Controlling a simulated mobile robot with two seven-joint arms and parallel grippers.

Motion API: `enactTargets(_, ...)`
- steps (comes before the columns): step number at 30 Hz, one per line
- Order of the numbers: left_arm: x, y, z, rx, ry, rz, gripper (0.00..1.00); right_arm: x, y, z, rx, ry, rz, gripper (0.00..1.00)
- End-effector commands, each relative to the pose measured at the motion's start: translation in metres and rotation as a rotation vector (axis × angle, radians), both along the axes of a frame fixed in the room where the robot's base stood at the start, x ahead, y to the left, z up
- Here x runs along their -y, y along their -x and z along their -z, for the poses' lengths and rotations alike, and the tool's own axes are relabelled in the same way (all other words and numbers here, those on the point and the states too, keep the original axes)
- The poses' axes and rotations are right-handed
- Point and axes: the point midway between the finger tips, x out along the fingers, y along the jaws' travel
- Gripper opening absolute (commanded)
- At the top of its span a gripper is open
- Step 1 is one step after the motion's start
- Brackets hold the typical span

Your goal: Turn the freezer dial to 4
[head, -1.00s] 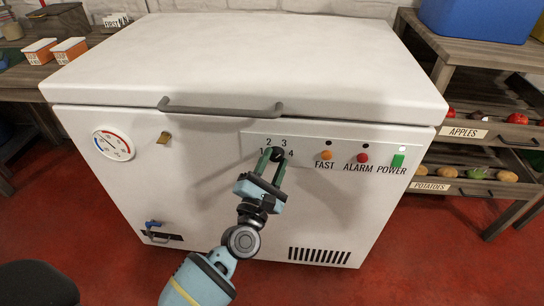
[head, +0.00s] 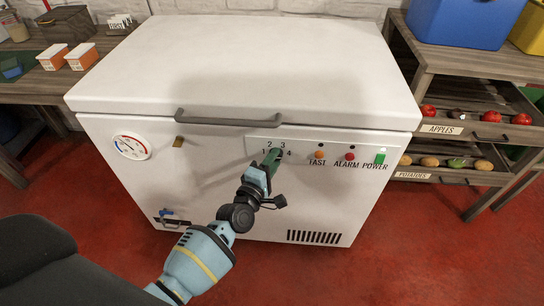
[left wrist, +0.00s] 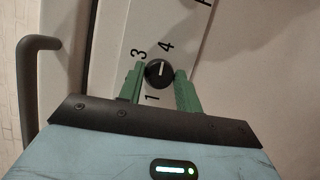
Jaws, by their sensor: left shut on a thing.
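The white chest freezer (head: 245,65) stands ahead with its lid closed. Its control panel has the small black dial (left wrist: 159,73), ringed by the printed numbers 1 to 4. In the left wrist view the dial's white mark points roughly toward the 4 (left wrist: 166,46). My left gripper (head: 270,160) is at the panel, its green fingers shut on the dial, one on each side in the left wrist view (left wrist: 160,82). In the head view the fingers hide most of the dial. My right gripper is not in view.
Right of the dial are the orange FAST light (head: 319,155), the red ALARM light (head: 350,156) and the green POWER switch (head: 380,157). The freezer handle (head: 228,120) juts out above the panel. A shelf with produce (head: 480,130) stands at the right.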

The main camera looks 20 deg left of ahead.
Motion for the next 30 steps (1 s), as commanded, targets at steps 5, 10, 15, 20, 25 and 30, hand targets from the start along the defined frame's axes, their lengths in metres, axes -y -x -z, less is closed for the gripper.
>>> enactTargets(5, 0.0004, -0.0005, -0.002, -0.013, -0.047, 0.001, 0.11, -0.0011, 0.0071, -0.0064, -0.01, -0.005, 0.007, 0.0)
enactTargets(10, 0.0003, -0.0004, -0.0012, -0.017, -0.064, 0.0, 0.11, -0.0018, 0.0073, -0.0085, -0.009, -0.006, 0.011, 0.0)
enactTargets(15, 0.0003, -0.0005, -0.0007, -0.018, -0.066, 0.0, 0.11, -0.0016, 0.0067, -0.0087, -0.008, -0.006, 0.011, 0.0)
enactTargets(20, 0.0004, -0.0004, -0.0008, -0.018, -0.066, 0.001, 0.11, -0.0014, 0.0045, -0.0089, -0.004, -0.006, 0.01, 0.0)
enactTargets(25, 0.0004, -0.0004, -0.0008, -0.017, -0.065, 0.001, 0.53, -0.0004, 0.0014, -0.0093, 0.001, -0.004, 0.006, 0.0)
enactTargets(30, 0.0003, -0.0004, -0.0007, -0.018, -0.064, 0.0, 0.56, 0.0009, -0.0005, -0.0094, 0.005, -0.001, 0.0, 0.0)
